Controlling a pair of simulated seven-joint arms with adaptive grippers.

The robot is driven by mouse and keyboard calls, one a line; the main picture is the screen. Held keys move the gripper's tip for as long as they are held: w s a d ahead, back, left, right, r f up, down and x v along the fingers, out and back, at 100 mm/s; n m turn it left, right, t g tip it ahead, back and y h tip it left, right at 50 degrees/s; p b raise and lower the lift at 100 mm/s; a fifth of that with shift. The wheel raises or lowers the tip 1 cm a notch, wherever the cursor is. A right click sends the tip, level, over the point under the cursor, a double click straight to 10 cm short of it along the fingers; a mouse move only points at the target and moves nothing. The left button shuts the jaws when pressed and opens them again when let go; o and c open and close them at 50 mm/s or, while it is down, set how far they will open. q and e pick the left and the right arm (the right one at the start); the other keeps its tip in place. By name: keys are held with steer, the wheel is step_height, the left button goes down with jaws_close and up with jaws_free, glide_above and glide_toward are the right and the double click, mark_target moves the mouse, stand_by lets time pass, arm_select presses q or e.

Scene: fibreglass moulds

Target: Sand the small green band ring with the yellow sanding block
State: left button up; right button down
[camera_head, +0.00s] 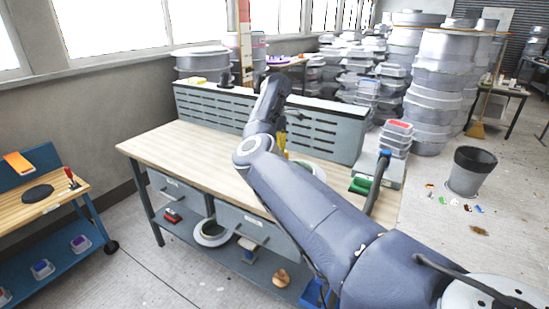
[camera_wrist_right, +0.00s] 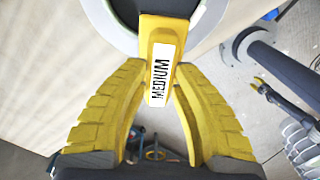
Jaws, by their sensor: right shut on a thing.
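My right gripper (camera_wrist_right: 162,75) has yellow fingers and is shut on the yellow sanding block (camera_wrist_right: 153,32), which has a white "MEDIUM" label. The block's far end overlaps a round light-grey rim (camera_wrist_right: 100,14) with a dark inside, at the top of the right wrist view. In the head view my right arm reaches over the workbench and hides most of the gripper; only yellow bits (camera_head: 283,143) show. My left gripper is not in view.
The wooden workbench (camera_head: 190,150) has a slotted grey back panel (camera_head: 325,134) and a clear left half. Green items (camera_head: 360,185) lie near its right end. A pale ring-shaped part (camera_head: 211,233) lies on the lower shelf. A bin (camera_head: 468,172) stands right; stacked moulds (camera_head: 440,80) stand behind.

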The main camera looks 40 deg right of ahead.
steer(key=shift+r, duration=2.4)
steer(key=shift+d, duration=0.1)
steer(key=s+d+r+m, duration=0.3)
steer(key=s+r+m, duration=0.1)
steer(key=s, duration=0.4)
steer(key=s+d+r+m, duration=0.4)
steer(key=s, duration=0.4)
steer(key=s+d+r+m, duration=0.3)
steer(key=s+m, duration=0.1)
steer(key=s, duration=0.5)
steer(key=s+a+r+m, duration=0.1)
steer(key=s+a+m, duration=0.3)
steer(key=s, duration=0.6)
steer(key=s+a+r+m, duration=0.2)
steer(key=s+a+m, duration=0.3)
steer(key=s+a, duration=0.4)
steer(key=s, duration=0.2)
steer(key=shift+s+r+m, duration=0.15)
steer(key=shift+s+m, duration=0.15)
